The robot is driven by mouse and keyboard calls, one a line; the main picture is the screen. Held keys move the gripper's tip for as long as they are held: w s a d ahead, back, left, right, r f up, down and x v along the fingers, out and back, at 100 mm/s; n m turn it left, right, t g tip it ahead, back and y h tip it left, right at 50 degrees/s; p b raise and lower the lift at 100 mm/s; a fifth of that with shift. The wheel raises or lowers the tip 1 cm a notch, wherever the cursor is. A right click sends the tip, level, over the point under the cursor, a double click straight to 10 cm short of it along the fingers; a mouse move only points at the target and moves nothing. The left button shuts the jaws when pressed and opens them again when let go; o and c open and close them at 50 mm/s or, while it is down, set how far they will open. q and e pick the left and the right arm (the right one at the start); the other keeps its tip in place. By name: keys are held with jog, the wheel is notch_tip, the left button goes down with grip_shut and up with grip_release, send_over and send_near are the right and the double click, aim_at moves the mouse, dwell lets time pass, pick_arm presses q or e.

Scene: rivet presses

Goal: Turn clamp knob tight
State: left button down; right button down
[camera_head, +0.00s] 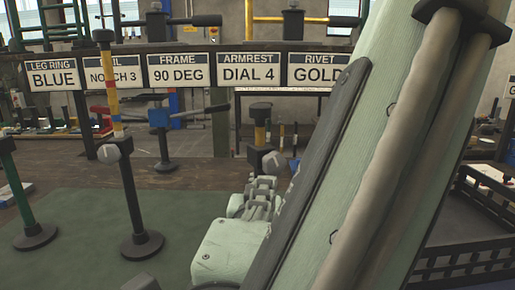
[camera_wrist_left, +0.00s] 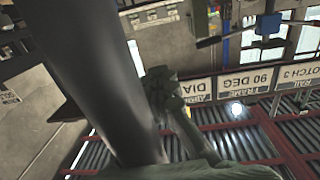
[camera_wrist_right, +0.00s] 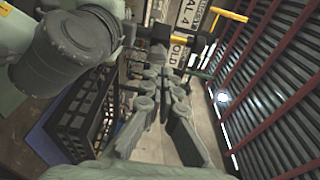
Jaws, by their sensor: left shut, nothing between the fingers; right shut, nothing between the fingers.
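A grey clamp knob (camera_head: 275,161) sits on the dark collar of a banded post (camera_head: 260,132) in the middle of the head view. My right gripper (camera_head: 262,186) is shut and empty, just below and in front of this knob in the picture; I cannot tell whether they touch. Its fingers also show in the right wrist view (camera_wrist_right: 165,85). A second grey knob (camera_head: 107,153) sits on the collar of the left post. My left gripper (camera_wrist_left: 160,85) shows only in the left wrist view, shut and empty, partly hidden behind a dark cylinder.
A dark stand with a blue block and cross handle (camera_head: 160,118) stands between the two knobs. A sign row reads BLUE, NOTCH 3, 90 DEG, DIAL 4 and GOLD (camera_head: 315,72). My right arm hides much of the right side. A black crate (camera_head: 470,262) stands at lower right.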

dwell(0.3)
jog(key=s+a+f+m+g+y, duration=0.1)
jog(key=s+a+m+g+y, duration=0.1)
jog(key=a+m+g+y, duration=0.3)
jog(key=s+a+f+m+g+y, duration=0.1)
jog(key=s+a+m+g, duration=0.15)
jog(key=a, duration=0.45)
jog(key=w+a+r+m+g+y, duration=0.25)
jog(key=a+r+m+y, duration=0.2)
jog(key=r+m, duration=0.3)
jog(key=m+t+y, duration=0.1)
jog(key=m+y, duration=0.2)
jog(key=y, duration=0.2)
send_near(283, 155)
jog(key=a, duration=0.1)
jog(key=shift+h, duration=0.25)
jog(key=shift+w+a+f, duration=0.15)
jog(key=shift+w+a, duration=0.45)
jog(key=shift+w, duration=0.35)
jog(key=shift+w+a+f, duration=0.15)
jog(key=shift+w+a, duration=0.45)
jog(key=shift+w, duration=0.3)
jog(key=shift+w+a+f, duration=0.15)
jog(key=shift+w+a, duration=0.45)
jog(key=shift+w, duration=0.35)
jog(key=shift+s+a+f, duration=0.35)
jog(key=shift+a+f, duration=0.1)
jog(key=shift+a, duration=0.05)
